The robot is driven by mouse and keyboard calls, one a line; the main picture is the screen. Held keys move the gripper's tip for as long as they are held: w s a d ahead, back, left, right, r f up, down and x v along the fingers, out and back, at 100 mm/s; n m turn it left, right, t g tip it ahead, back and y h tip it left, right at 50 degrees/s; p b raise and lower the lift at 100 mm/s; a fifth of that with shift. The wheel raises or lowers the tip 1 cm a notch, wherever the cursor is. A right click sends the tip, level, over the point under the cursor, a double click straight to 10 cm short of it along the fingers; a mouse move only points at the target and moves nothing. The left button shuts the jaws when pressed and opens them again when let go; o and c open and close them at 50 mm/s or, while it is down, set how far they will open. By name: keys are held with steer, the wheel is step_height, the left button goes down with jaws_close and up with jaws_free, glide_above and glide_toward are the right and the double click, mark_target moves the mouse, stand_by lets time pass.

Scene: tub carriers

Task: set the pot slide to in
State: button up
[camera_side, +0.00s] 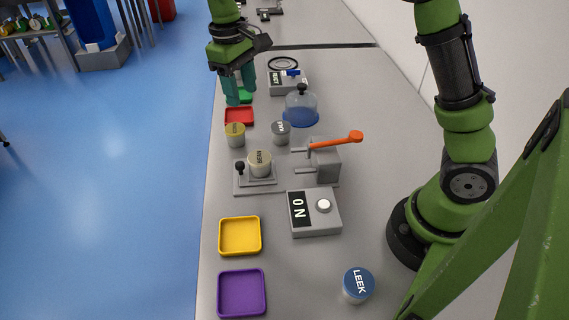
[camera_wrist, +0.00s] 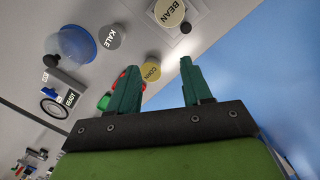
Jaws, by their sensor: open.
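The pot slide (camera_side: 243,187) is a grey plate with a raised carriage and a black knob (camera_side: 240,167) at its left. A cream tub marked BEAN (camera_side: 260,163) stands upright on the carriage. In the wrist view, the BEAN tub (camera_wrist: 172,13) is at the top edge, with the black knob (camera_wrist: 186,28) beside it. To its right in the side view is a grey block (camera_side: 326,163) with an orange lever (camera_side: 340,140) and prongs pointing at the slide. My gripper (camera_side: 239,88) is open and empty, above the table's left edge, beyond the slide and apart from it.
A CORN tub (camera_side: 235,135) and KALE tub (camera_side: 280,133) stand between gripper and slide. A red tray (camera_side: 239,117) is below my fingers. A blue-based dome (camera_side: 300,107) is nearby. An ON box (camera_side: 315,225), yellow tray (camera_side: 222,237), purple tray (camera_side: 224,292) and LEEK tub (camera_side: 358,286) are nearer.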

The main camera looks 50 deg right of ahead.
mark_target(236, 163)
steer(key=w+a+f+n+g+h, duration=0.1)
steer(key=w+a+f+n+g, duration=0.15)
steer(key=w+a, duration=0.4)
steer(key=shift+n+g, duration=0.35)
steer(key=x, duration=0.5)
steer(key=s+x, duration=0.1)
steer(key=x, duration=1.1)
steer(key=shift+s+a+r, duration=0.15)
steer(key=shift+a+r, duration=0.05)
steer(key=shift+a, duration=0.2)
steer(key=shift+c, duration=0.4)
jaws_close()
